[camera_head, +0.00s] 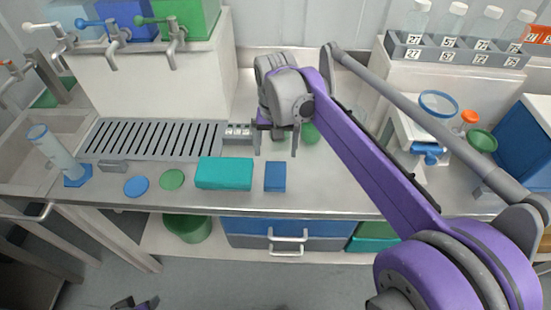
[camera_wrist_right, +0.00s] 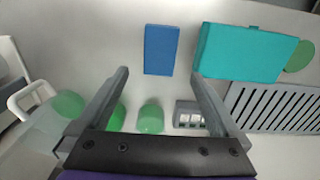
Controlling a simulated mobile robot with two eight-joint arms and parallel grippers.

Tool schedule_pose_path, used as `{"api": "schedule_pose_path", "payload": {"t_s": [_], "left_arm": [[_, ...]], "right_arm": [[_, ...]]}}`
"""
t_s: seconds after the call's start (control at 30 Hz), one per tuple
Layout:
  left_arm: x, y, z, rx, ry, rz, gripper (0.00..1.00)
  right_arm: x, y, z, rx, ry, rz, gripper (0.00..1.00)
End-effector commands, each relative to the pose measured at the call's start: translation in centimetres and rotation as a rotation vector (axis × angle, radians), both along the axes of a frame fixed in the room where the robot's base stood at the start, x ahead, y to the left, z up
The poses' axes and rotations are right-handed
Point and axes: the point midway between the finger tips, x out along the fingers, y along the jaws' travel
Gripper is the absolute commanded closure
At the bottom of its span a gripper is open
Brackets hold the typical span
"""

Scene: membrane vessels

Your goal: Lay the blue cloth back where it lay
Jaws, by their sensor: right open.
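My right gripper (camera_head: 277,152) is open and empty above the bench, behind the cloth in the head view. Its spread fingers (camera_wrist_right: 159,76) show in the wrist view, apart from the cloth. A dark part of what seems my left gripper (camera_head: 135,303) shows at the bottom edge; its jaws are unclear.
A slotted drain grate (camera_head: 155,139) lies left of the gripper. A blue disc (camera_head: 136,187) and a green disc (camera_head: 172,179) lie left of the teal block. Green pieces (camera_wrist_right: 150,118) stand near the right gripper. Bare bench lies right of the cloth.

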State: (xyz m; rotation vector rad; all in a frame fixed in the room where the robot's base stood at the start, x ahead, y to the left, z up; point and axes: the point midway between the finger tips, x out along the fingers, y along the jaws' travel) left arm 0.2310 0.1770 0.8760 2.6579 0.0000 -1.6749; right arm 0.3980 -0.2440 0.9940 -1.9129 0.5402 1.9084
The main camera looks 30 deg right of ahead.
Motion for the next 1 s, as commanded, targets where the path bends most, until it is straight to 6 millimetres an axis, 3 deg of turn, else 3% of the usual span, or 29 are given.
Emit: {"api": "schedule_pose_path", "payload": {"t_s": [0.17, 0.33, 0.47, 0.7, 0.83, 1.0], "left_arm": [[0.0, 0.0, 0.2, 0.000, -0.001, 0.000, 0.53], [0.0, 0.0, 0.2, 0.000, -0.001, 0.000, 0.53], [0.0, 0.0, 0.2, 0.000, -0.001, 0.000, 0.53], [0.0, 0.0, 0.2, 0.000, -0.001, 0.000, 0.53], [0.0, 0.0, 0.2, 0.000, -0.001, 0.000, 0.53], [0.0, 0.0, 0.2, 0.000, -0.001, 0.000, 0.53]], "right_arm": [[0.0, 0.0, 1.9, -0.001, -0.001, 0.001, 0.00], [-1.9, 1.1, 1.3, -0.007, -0.046, 0.060, 0.00], [-5.6, 2.9, -1.2, -0.027, -0.141, 0.182, 0.00], [-13.1, 5.7, -7.8, -0.085, -0.335, 0.422, 0.00], [-15.6, 6.5, -10.3, -0.109, -0.400, 0.502, 0.00], [-16.7, 6.8, -11.6, -0.122, -0.433, 0.541, 0.00]]}}
